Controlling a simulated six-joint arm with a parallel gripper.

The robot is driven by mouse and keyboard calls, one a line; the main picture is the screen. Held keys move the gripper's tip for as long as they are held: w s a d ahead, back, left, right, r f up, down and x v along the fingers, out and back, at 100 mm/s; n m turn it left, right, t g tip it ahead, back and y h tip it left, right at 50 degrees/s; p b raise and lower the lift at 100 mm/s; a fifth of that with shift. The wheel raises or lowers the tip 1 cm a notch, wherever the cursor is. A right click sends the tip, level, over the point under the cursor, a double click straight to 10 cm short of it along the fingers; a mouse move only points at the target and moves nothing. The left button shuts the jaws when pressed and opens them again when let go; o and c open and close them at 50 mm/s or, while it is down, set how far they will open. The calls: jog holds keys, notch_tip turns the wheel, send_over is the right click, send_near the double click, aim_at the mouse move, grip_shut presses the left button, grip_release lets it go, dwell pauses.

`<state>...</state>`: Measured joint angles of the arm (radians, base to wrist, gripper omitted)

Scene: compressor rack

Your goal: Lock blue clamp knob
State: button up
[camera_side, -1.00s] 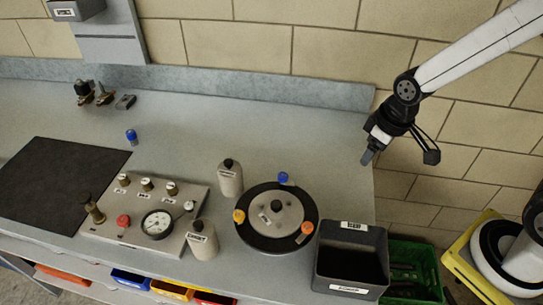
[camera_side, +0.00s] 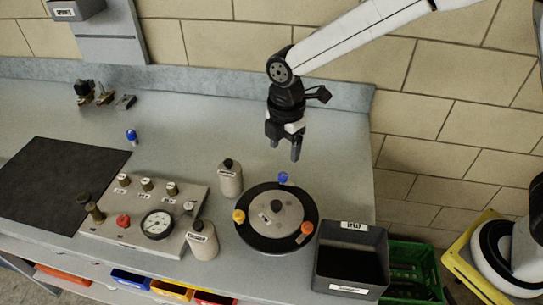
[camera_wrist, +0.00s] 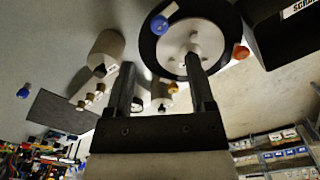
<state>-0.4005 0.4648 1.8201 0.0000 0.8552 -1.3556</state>
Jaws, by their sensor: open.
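The blue clamp knob (camera_side: 283,178) stands at the back rim of the round black-rimmed plate (camera_side: 250,237). It also shows in the wrist view (camera_wrist: 160,25), beyond and between my fingers' lines. My gripper (camera_side: 284,150) is open and empty, pointing down, and looks to be above and behind the blue knob, apart from it. In the wrist view both fingers (camera_wrist: 160,80) are spread with nothing between them. An orange knob (camera_side: 307,227) and a yellow knob (camera_side: 239,216) sit at the right and left of the plate. Whether the blue knob is locked I cannot tell.
A white bottle (camera_side: 230,180) stands left of the plate and another (camera_side: 202,240) is at its front left. A black bin (camera_side: 350,232) is at the front right. A gauge panel (camera_side: 120,222) and a loose blue-topped piece (camera_side: 131,137) are farther left. The bench behind the plate is clear.

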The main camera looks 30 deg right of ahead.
aim_at(283, 175)
jog(key=shift+a+f, duration=0.1)
jog(key=shift+f, duration=3.8)
grip_shut()
